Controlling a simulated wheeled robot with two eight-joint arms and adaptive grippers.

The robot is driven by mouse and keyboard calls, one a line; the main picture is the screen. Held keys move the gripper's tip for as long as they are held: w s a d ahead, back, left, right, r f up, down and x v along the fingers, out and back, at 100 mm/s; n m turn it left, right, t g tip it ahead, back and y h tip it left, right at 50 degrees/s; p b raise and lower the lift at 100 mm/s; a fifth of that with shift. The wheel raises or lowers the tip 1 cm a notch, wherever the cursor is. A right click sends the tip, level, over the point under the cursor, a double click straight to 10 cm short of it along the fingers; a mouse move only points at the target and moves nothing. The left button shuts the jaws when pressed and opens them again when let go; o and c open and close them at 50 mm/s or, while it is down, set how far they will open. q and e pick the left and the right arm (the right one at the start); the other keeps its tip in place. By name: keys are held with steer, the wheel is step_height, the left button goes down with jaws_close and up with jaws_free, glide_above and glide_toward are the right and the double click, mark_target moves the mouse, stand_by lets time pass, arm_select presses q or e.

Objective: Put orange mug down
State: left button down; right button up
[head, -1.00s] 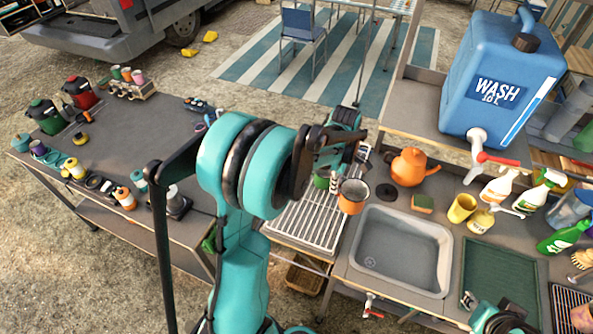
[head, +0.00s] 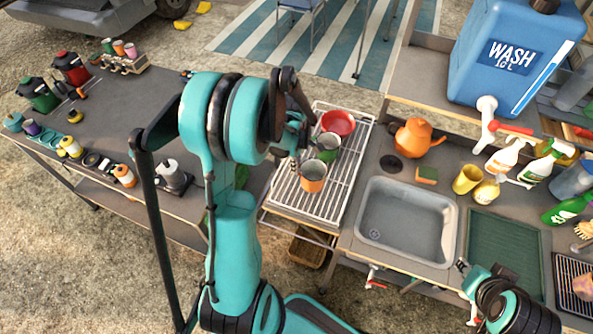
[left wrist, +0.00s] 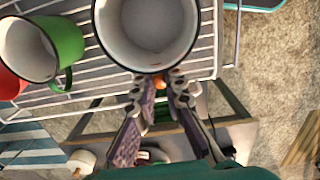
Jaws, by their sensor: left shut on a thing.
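The orange mug (head: 313,178) is upright at the white wire drying rack (head: 352,165), near its front left part. I cannot tell whether its base touches the wires. In the left wrist view the mug (left wrist: 148,35) shows its pale inside, and its orange handle is between the fingers. My left gripper (head: 298,158) is shut on that handle; it also shows in the left wrist view (left wrist: 160,88). My right gripper (head: 466,290) is open and empty over the counter's front edge at the lower right.
The sink (head: 405,222), an orange kettle (head: 412,138) and a sponge (head: 427,174) are to the right. The rack's right strip is bare.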

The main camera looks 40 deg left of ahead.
mark_target(309, 174)
arm_select(q)
step_height(309, 174, down, 3)
steer(key=shift+w+f+b, duration=0.1)
steer(key=shift+f+b, duration=0.1)
steer(key=shift+b, duration=0.1)
steer(key=shift+f, duration=0.15)
steer(key=c, duration=1.6)
jaws_free()
